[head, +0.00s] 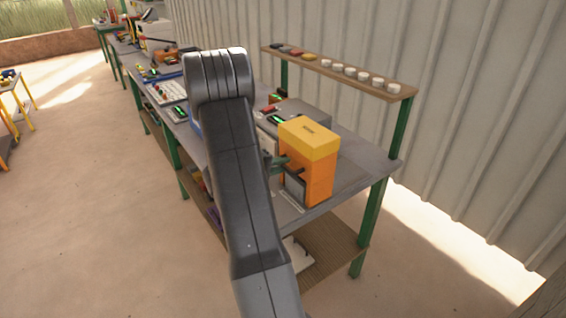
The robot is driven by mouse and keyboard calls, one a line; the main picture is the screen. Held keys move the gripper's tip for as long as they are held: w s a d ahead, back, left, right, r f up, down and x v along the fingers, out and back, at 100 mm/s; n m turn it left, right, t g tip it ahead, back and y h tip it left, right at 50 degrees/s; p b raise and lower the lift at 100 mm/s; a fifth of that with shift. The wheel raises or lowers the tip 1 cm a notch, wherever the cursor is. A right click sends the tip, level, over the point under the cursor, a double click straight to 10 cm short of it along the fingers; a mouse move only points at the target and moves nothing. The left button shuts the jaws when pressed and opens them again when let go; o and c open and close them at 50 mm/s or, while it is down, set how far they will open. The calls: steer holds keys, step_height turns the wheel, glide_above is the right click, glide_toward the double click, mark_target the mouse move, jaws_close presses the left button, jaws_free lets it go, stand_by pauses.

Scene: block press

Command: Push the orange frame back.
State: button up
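The orange frame (320,184) is an upright block-shaped body with a yellow top (309,139), standing near the front right end of the workbench. A small grey plate shows low on its left side. My arm reaches up across the middle of the view and bends over at its top, left of the frame. Small dark and green parts (281,162) stick out between my arm and the frame's left side; they may be my gripper's end, touching or very close to the frame. Most of my gripper is hidden behind my arm, and its opening does not show.
The grey workbench (352,180) has green legs and a lower shelf (330,246). A raised shelf (340,74) with several white round pieces runs behind, near the corrugated wall (470,110). A grey box lies behind the frame. Open floor (90,200) lies left.

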steer(key=shift+w+d+f, duration=0.1)
steer(key=shift+w+d, duration=0.1)
steer(key=shift+d, duration=0.1)
steer(key=shift+c, duration=0.3)
jaws_close()
steer(key=r+b+x, duration=0.1)
steer(key=b+x, duration=0.6)
steer(key=x, duration=0.2)
steer(key=r+b+x, duration=0.2)
steer(key=b+x, duration=0.4)
steer(key=x, duration=0.2)
steer(key=shift+w+d+r+b, duration=0.35)
steer(key=shift+w+d, duration=0.05)
steer(key=shift+d, duration=0.25)
